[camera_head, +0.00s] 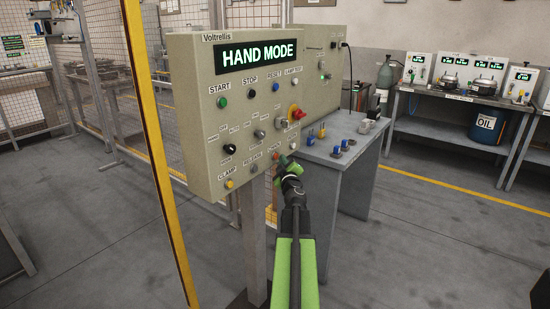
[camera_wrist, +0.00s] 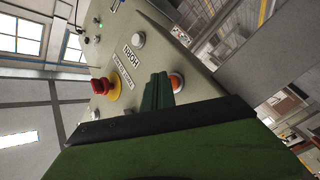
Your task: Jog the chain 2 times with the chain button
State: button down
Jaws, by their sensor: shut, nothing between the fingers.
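The grey control panel (camera_head: 237,110) faces left of centre in the head view, with HAND MODE lit on its display (camera_head: 258,55). The orange chain button (camera_head: 276,155) is low on the panel, under its label, partly covered by my gripper. It also shows in the wrist view (camera_wrist: 177,82), partly behind a finger. My gripper (camera_head: 282,161) is shut and empty, its green fingertips (camera_wrist: 159,82) right at the chain button. I cannot tell whether they touch it.
A white button by the HORN label (camera_wrist: 138,39) and a red emergency stop (camera_wrist: 103,87) are close by. Other buttons and knobs crowd the panel. A grey table (camera_head: 345,158) with small blue and yellow parts stands behind. A yellow post (camera_head: 155,140) rises at left.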

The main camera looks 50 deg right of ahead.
jog(key=shift+w, duration=0.5)
dwell(0.3)
jog(key=shift+s, duration=1)
jog(key=s, duration=0.6)
dwell(0.7)
